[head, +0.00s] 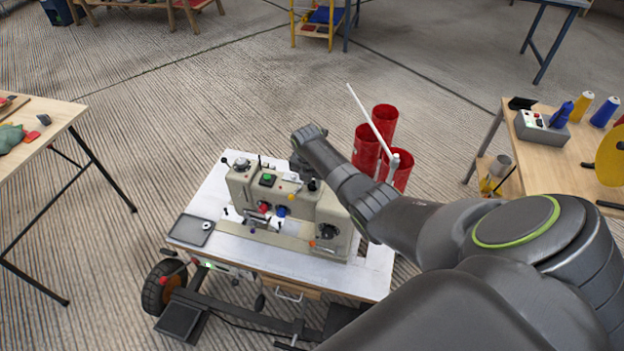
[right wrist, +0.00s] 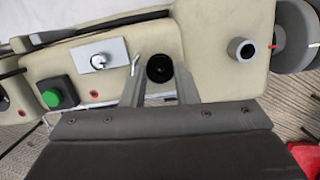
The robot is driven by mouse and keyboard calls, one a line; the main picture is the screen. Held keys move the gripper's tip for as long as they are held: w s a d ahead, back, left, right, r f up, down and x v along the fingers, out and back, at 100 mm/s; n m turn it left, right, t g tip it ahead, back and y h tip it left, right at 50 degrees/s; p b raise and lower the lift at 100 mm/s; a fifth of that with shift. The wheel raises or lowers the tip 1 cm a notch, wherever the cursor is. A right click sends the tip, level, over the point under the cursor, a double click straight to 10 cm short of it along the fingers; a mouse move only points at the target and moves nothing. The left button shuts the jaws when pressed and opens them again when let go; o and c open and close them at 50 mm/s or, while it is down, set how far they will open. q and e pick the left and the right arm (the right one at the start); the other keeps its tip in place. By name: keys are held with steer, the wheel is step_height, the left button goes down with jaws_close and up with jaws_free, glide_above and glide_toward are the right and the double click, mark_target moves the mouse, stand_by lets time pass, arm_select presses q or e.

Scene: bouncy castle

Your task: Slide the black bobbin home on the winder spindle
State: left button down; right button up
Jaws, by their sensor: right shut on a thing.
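My right gripper (right wrist: 160,84) is shut on the black bobbin (right wrist: 160,68), which shows as a dark disc between the two fingertips in the right wrist view. The gripper is at the top of the beige sewing machine (head: 240,189), close against its body. The winder spindle cannot be made out clearly; the bobbin and fingers hide what lies behind them. I cannot tell whether the bobbin is around the spindle or only in front of it. My left gripper is not in view.
The machine stands on a white-topped wheeled cart (head: 375,270). A shallow grey tray (head: 187,233) holding a small pale ring lies at its left. Red cylinders (head: 365,148) and a pale rod (head: 368,118) rise behind.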

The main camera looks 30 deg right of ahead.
steer(key=shift+f, duration=0.1)
stand_by(0.3)
steer(key=o, duration=0.8)
steer(key=shift+o, duration=0.2)
step_height(320, 180, up, 17)
steer(key=s+a+p, duration=0.1)
steer(key=a, duration=0.1)
steer(key=shift+s+a, duration=0.25)
steer(key=shift+s, duration=0.1)
